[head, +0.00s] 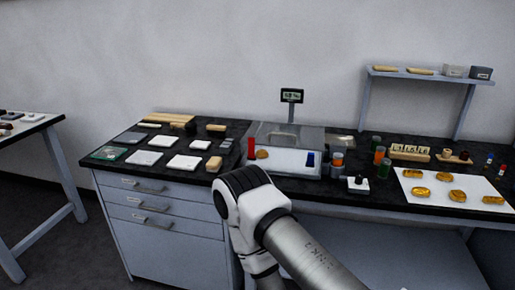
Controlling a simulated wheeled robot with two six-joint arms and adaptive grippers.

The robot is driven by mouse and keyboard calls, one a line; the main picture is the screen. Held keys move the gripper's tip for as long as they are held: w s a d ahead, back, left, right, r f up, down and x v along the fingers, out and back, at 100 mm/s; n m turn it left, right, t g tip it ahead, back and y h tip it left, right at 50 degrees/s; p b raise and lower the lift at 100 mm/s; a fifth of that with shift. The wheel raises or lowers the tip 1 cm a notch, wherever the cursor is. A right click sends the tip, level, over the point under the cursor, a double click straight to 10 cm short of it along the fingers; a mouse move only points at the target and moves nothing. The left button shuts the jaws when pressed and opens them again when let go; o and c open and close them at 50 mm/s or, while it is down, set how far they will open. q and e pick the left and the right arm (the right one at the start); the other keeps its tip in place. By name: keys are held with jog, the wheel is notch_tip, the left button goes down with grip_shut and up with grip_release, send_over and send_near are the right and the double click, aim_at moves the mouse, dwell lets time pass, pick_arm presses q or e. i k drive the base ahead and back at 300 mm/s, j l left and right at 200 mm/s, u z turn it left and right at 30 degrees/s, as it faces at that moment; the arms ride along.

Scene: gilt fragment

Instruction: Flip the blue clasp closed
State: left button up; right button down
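The blue clasp (310,159) is a small upright blue piece at the right of a low, white-floored case (290,170) on the black bench top. A taller red piece (251,147) stands upright at the case's left. A grey, partly see-through panel (285,135) lies at the back of the case. It is too small to tell how the blue clasp is hinged. One of my arms reaches up from the bottom right, and its white and black joint hides the case's front left. Neither gripper shows.
Orange and dark jars (337,160) stand close right of the case. A white sheet (440,199) with several gold pieces lies further right. White tiles (183,162) and wooden blocks fill the left. A display (292,96) on a post rises behind.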

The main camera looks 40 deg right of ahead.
aim_at(311, 156)
jog(key=z, duration=1.55)
